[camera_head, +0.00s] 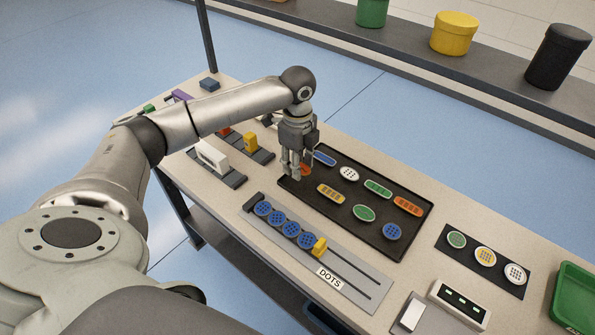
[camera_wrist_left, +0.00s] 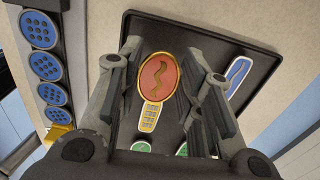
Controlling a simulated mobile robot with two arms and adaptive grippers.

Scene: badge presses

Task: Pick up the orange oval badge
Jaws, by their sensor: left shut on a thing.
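In the head view, my left gripper (camera_head: 294,172) points down at the left end of the black tray (camera_head: 308,198), and only a bit of the orange oval badge (camera_head: 306,169) shows beside the fingers. I cannot tell whether the badge is clear of the tray floor. My right gripper is not in view.
Close by on the tray lie a yellow bar badge (camera_head: 330,194), a blue bar badge (camera_head: 324,158) and a white round badge (camera_head: 349,174). Several other badges lie further right. A grey rack (camera_head: 345,271) with blue round badges stands in front.

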